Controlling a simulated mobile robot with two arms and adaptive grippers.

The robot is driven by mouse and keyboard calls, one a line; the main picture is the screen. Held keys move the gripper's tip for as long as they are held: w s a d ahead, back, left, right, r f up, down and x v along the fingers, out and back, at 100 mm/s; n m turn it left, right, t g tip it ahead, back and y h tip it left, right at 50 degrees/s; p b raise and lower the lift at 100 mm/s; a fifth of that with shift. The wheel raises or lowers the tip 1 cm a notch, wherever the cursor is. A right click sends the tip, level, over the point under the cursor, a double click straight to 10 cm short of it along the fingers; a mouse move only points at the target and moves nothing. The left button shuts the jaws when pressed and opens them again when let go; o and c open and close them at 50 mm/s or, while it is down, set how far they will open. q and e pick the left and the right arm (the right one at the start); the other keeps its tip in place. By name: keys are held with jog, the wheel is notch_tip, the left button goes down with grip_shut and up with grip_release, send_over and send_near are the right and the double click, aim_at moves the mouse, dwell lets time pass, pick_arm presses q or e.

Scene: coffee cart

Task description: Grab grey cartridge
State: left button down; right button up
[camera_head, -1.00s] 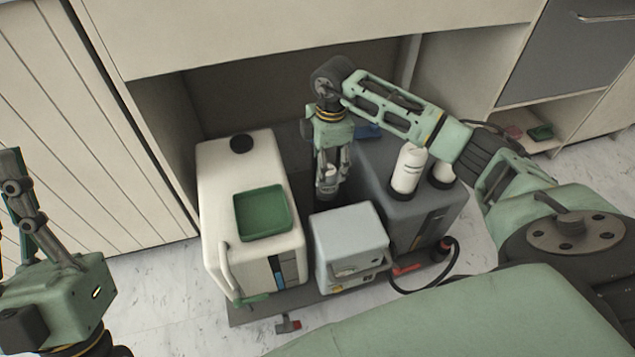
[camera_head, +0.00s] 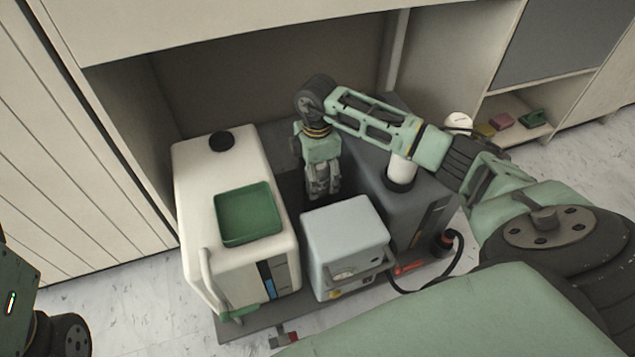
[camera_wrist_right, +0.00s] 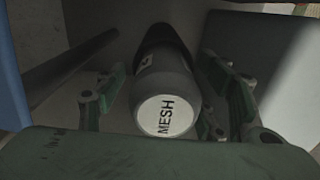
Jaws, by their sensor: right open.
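A dark grey cylinder (camera_wrist_right: 165,72), which looks like the grey cartridge, has a white end marked MESH and fills the middle of the right wrist view. My right gripper (camera_head: 322,188) is open, with one finger on each side of the cylinder. Whether the fingers touch it cannot be told. In the head view this gripper points down into the gap behind the small light grey box (camera_head: 345,240) and hides the cylinder there.
A white machine with a green tray (camera_head: 248,214) on top stands left of the gap. A dark grey machine (camera_head: 415,215) with a white bottle (camera_head: 401,172) on it stands to the right. A cable loops at its front. A cabinet wall rises behind.

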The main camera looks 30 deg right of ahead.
jog(key=shift+f, duration=0.4)
jog(key=c, duration=1.5)
